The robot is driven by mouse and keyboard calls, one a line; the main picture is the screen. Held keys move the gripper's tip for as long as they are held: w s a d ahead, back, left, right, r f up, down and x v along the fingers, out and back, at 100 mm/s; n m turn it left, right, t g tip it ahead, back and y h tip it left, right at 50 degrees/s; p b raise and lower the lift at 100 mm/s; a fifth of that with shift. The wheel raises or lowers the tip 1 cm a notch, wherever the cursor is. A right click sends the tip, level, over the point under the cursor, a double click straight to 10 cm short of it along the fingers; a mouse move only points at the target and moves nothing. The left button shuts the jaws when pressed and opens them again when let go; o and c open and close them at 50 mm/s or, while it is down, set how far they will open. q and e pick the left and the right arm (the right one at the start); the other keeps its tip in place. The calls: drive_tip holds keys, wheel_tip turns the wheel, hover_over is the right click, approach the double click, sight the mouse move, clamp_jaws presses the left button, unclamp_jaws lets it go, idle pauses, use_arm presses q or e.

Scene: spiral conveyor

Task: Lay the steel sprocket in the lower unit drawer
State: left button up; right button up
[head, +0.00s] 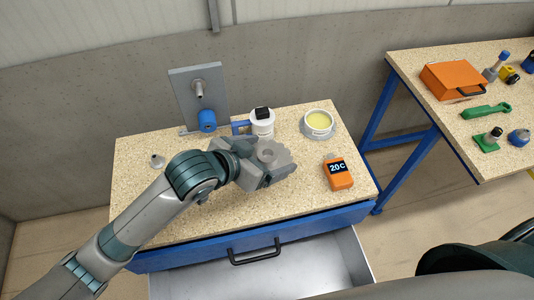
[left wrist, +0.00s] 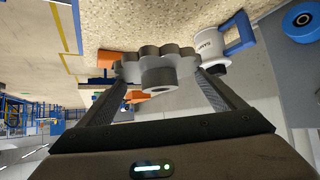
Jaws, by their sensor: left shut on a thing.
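The grey steel sprocket (head: 268,153) is held in my left gripper (head: 272,164) above the workbench top. In the left wrist view the toothed sprocket (left wrist: 160,68) with its round hub sits between the two fingers, which press on its sides. A grey metal drawer (head: 350,252) is pulled out under the bench, below a closed blue front with a black handle (head: 255,252). The visible part of its inside looks empty; the rest is cut off or hidden. My right gripper is not in view.
On the bench top (head: 200,228) stand a grey plate with a blue roller (head: 207,121), a white mug (head: 262,125), a tub of yellow grease (head: 319,121) and an orange 20C device (head: 338,175). A second table (head: 440,121) with tools stands at right.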

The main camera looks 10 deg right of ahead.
use_arm(q)
drive_tip(key=shift+w+a, duration=0.2)
drive_tip(key=shift+a, duration=0.1)
drive_tip(key=w+a+r+n+t+y+b, duration=0.1)
drive_tip(key=w+a+n+y+b, duration=0.1)
drive_tip(key=a, duration=0.8)
drive_tip(key=w+a+r+n+t+y+b, duration=0.1)
drive_tip(key=w+a+n+t+y, duration=0.1)
drive_tip(key=a, duration=0.8)
drive_tip(key=w+a+r+n+t+y+b, duration=0.1)
drive_tip(key=w+a+n+y+b, duration=0.1)
drive_tip(key=a+n, duration=0.5)
drive_tip(key=w+a+y, duration=0.1)
drive_tip(key=a+y, duration=0.1)
drive_tip(key=a, duration=0.1)
drive_tip(key=shift+w+a+r+t+y+b, duration=0.2)
drive_tip(key=shift+r+t+y+b, duration=0.1)
drive_tip(key=shift+r+y+b, duration=0.1)
